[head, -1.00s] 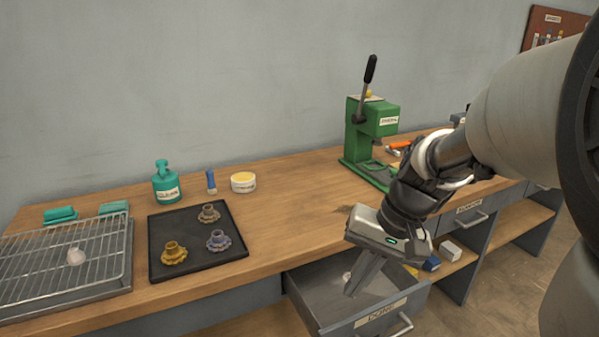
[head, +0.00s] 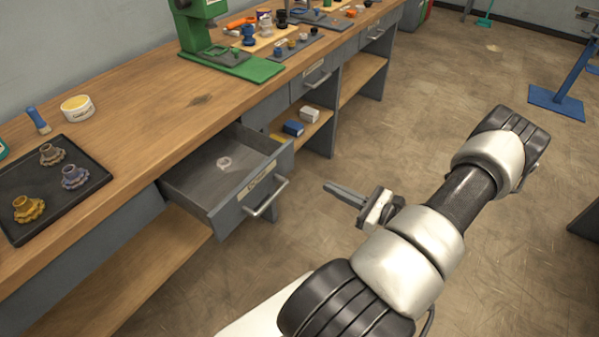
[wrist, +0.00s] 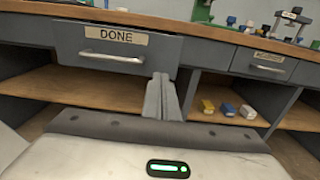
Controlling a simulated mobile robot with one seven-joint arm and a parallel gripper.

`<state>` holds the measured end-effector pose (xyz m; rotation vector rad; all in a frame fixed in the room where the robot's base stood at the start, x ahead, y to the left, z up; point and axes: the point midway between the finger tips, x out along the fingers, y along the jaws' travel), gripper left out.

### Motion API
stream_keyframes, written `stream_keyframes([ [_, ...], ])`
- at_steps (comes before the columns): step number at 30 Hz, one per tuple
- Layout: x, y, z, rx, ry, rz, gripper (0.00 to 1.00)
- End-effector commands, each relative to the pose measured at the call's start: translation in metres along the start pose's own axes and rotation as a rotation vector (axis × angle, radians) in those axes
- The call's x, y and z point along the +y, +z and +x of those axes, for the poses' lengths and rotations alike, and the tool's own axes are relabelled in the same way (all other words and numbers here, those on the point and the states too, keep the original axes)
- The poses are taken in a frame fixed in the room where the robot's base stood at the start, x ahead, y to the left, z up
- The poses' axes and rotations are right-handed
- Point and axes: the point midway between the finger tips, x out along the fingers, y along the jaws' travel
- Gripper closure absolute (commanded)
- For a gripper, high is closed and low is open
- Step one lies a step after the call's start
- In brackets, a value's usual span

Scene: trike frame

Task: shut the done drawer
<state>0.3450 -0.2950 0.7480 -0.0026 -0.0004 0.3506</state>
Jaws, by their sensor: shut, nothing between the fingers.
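The done drawer (head: 232,178) is a grey drawer pulled out from under the wooden bench. A small pale ring-like part (head: 224,163) lies inside it. In the wrist view the drawer front with its DONE label (wrist: 116,37) and silver handle (wrist: 112,58) faces me at upper left. My gripper (head: 328,188) is shut and empty, out in front of the drawer and to the right of its handle in the head view, apart from it. In the wrist view my fingertips (wrist: 160,78) show just below and right of the drawer front.
A dark tray (head: 50,190) with several flower-shaped parts sits on the bench. A green press (head: 205,40) stands farther along. Another closed drawer (head: 318,75) is right of the done drawer, with small boxes (head: 293,127) on the shelf below. The floor before the bench is clear.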

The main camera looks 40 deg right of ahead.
Motion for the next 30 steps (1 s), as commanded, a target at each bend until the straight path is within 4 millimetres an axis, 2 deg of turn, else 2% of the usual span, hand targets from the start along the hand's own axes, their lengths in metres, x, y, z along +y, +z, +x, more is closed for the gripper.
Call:
stream_keyframes([
  [5,0.000,-0.002,0.017,-0.003,-0.004,0.005,1.00],
  [15,0.001,-0.002,0.089,-0.002,0.000,0.003,1.00],
  [21,0.001,-0.002,0.122,-0.002,0.000,0.003,1.00],
  [25,0.000,-0.002,0.134,0.000,-0.001,0.003,1.00],
  [30,0.000,-0.001,0.139,0.000,-0.002,0.003,1.00],
])
